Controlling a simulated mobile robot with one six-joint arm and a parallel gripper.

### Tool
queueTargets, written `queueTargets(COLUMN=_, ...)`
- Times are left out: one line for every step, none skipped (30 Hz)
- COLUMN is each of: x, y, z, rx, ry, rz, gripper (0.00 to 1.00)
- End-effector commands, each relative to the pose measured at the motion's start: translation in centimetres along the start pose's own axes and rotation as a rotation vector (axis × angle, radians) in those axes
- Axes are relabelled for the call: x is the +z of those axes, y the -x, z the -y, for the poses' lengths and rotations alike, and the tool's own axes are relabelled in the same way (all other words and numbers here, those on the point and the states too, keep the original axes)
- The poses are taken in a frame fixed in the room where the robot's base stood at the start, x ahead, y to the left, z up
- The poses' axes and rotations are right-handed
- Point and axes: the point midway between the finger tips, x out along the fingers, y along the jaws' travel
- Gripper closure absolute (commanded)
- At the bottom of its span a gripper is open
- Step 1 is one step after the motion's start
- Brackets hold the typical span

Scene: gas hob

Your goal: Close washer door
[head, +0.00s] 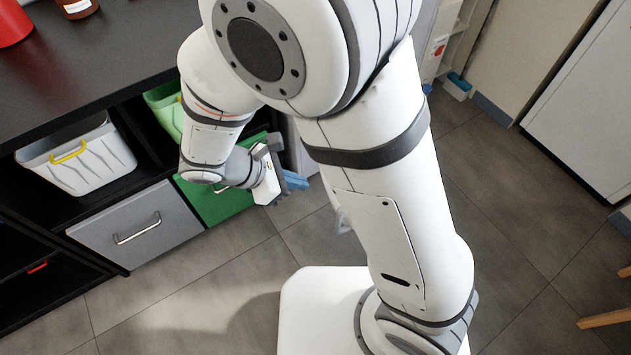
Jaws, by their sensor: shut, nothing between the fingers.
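The washer is mostly hidden behind my arm. A narrow pale upright panel (300,152) just right of the green drawer may be part of it. A small translucent grey, curved piece (342,219) shows at the left edge of my arm, low over the floor; it may be part of the washer door, but I cannot tell how far the door stands open. My gripper (291,184) is shut and empty, in front of the green drawer's right end and to the left of the curved piece, apart from it in the picture.
A black shelf unit (85,75) on the left holds a white bin (80,158), a light green bin (165,108), a grey drawer (137,226) and a green drawer (217,203). Tiled floor (505,200) is open on the right. A wooden leg (607,318) stands at lower right.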

Motion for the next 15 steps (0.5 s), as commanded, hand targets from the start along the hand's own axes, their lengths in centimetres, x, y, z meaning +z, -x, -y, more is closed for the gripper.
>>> queueTargets(x=-0.1, y=-1.0, z=0.0, rx=-0.003, ry=-0.001, rz=0.001, gripper=1.0)
queueTargets(x=-0.1, y=-1.5, z=0.1, rx=-0.004, ry=-0.002, rz=0.001, gripper=1.0)
queueTargets(x=-0.1, y=-2.3, z=0.1, rx=-0.005, ry=-0.002, rz=0.0, gripper=1.0)
queueTargets(x=-0.1, y=-3.0, z=0.1, rx=-0.006, ry=-0.002, rz=0.001, gripper=1.0)
queueTargets(x=-0.2, y=-3.6, z=0.1, rx=-0.005, ry=-0.003, rz=0.001, gripper=1.0)
queueTargets(x=-0.2, y=-4.6, z=0.1, rx=-0.006, ry=-0.003, rz=0.0, gripper=1.0)
queueTargets(x=-0.2, y=-5.3, z=0.1, rx=-0.006, ry=-0.004, rz=0.001, gripper=1.0)
queueTargets(x=-0.2, y=-5.9, z=0.1, rx=-0.006, ry=-0.004, rz=0.0, gripper=1.0)
queueTargets(x=-0.2, y=-6.8, z=0.1, rx=-0.006, ry=-0.004, rz=-0.001, gripper=1.0)
queueTargets(x=-0.2, y=-7.5, z=0.1, rx=-0.006, ry=-0.004, rz=0.0, gripper=1.0)
queueTargets(x=-0.2, y=-8.1, z=0.1, rx=-0.006, ry=-0.004, rz=-0.001, gripper=1.0)
queueTargets(x=-0.2, y=-8.8, z=0.1, rx=-0.006, ry=-0.004, rz=-0.001, gripper=1.0)
queueTargets(x=-0.2, y=-9.4, z=0.1, rx=-0.006, ry=-0.004, rz=-0.001, gripper=1.0)
queueTargets(x=0.2, y=-9.7, z=0.1, rx=-0.005, ry=-0.007, rz=-0.002, gripper=1.0)
queueTargets(x=0.8, y=-10.1, z=0.1, rx=-0.004, ry=-0.007, rz=-0.003, gripper=1.0)
